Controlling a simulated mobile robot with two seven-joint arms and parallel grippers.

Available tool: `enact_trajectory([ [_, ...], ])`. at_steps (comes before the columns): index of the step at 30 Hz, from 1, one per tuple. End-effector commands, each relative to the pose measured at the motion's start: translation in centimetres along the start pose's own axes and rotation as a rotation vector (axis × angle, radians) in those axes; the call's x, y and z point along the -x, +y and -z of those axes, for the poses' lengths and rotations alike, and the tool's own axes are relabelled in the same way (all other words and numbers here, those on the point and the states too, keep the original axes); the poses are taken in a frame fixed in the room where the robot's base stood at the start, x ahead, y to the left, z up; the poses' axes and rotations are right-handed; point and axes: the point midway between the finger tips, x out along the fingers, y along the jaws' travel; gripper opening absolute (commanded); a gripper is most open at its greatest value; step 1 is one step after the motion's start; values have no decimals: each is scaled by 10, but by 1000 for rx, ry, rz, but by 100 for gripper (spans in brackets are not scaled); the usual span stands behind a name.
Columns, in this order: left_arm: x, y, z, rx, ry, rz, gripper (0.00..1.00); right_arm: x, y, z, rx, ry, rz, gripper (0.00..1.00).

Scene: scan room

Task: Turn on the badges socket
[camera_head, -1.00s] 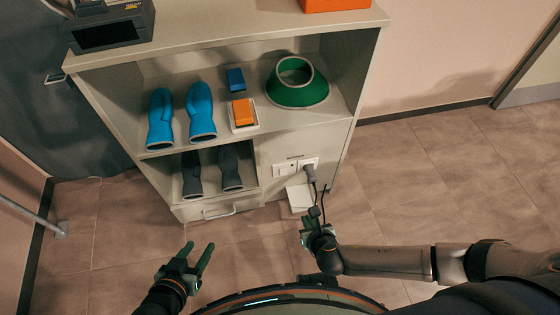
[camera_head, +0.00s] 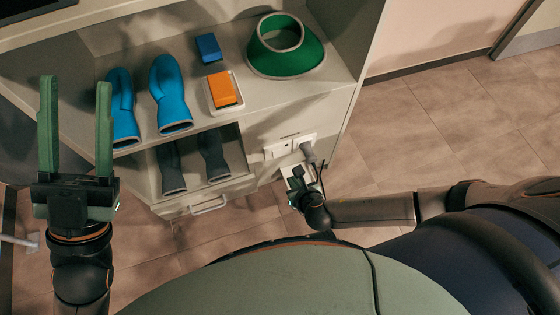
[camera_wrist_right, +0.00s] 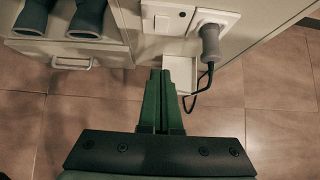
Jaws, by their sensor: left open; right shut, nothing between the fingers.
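A white socket panel (camera_head: 280,149) is on the cabinet's front, with a label above it too small to read. In the right wrist view the panel has a switch plate (camera_wrist_right: 168,17) on the left and a socket with a grey plug (camera_wrist_right: 210,40) on the right. The plug (camera_head: 308,153) also shows in the head view. My right gripper (camera_wrist_right: 160,74) is shut and empty, its tips pointing at the cabinet just below the panel, seemingly apart from it. In the head view it (camera_head: 294,172) is partly hidden. My left gripper (camera_head: 76,86) is open and empty, at the far left.
The cabinet shelf holds blue gloves (camera_head: 170,95), a blue block (camera_head: 208,47), an orange block (camera_head: 222,88) and a green collar (camera_head: 285,55). Dark gloves (camera_head: 212,155) lie below, above a drawer handle (camera_head: 208,206). A cable hangs from the plug. Floor at right is clear.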

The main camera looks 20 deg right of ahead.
Motion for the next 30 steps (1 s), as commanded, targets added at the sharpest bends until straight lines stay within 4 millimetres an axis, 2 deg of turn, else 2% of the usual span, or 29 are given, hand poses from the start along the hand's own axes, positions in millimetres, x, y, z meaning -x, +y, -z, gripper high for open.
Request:
enact_trajectory([
  [7, 0, 0, -1, 1, -1, 0, 50, -2, 0, 0, 0, -1, 0, 0],
  [11, 4, 3, 1, 1, 24, -2, 50, -14, 0, 1, 0, -1, 2, 0],
  [15, 13, 8, 2, 6, 68, -7, 50, -40, 0, 3, 0, -2, 2, 0],
  [24, 38, 23, -26, 69, 53, -5, 50, -104, 0, 3, 1, -2, 1, 0],
  [30, 44, 30, -36, 97, 41, -14, 50, -124, 0, -17, -1, -2, 0, 0],
])
